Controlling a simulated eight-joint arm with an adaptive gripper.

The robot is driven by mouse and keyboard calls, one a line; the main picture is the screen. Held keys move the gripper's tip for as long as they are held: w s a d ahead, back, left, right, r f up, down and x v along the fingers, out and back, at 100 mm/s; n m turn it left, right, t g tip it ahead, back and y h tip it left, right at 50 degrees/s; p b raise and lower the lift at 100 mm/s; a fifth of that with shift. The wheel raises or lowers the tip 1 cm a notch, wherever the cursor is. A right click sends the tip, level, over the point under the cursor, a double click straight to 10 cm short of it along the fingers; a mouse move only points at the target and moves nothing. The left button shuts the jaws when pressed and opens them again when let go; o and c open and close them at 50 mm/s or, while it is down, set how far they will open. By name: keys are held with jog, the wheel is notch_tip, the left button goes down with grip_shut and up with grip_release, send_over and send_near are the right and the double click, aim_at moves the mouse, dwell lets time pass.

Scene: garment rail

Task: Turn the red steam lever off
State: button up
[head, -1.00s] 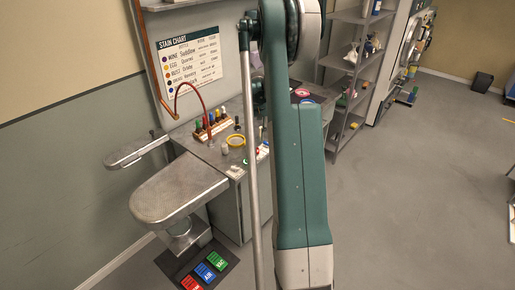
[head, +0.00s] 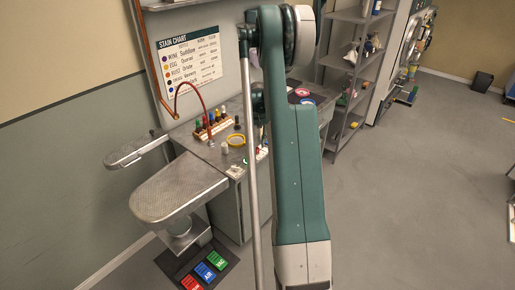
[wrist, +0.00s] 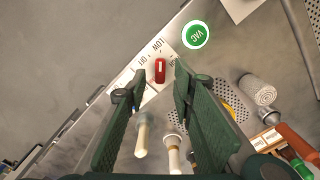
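The red steam lever (wrist: 160,71) shows in the wrist view on a white label plate (wrist: 146,78) at the edge of a metal worktop. My gripper (wrist: 156,86) is open and empty. Its two green fingers stand apart, with the lever between and just beyond the tips. I cannot tell whether a finger touches it. In the head view my arm hides the gripper, and I cannot make out the lever.
A round green VAC button (wrist: 196,34) sits near the lever. Brushes (wrist: 142,136) and a rolled cloth (wrist: 259,90) are near the fingers. In the head view, a metal pressing board (head: 180,190) and coloured pedals (head: 205,271) stand left of my arm.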

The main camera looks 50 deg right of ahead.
aim_at(257, 149)
jog(key=shift+f, duration=1.55)
grip_shut()
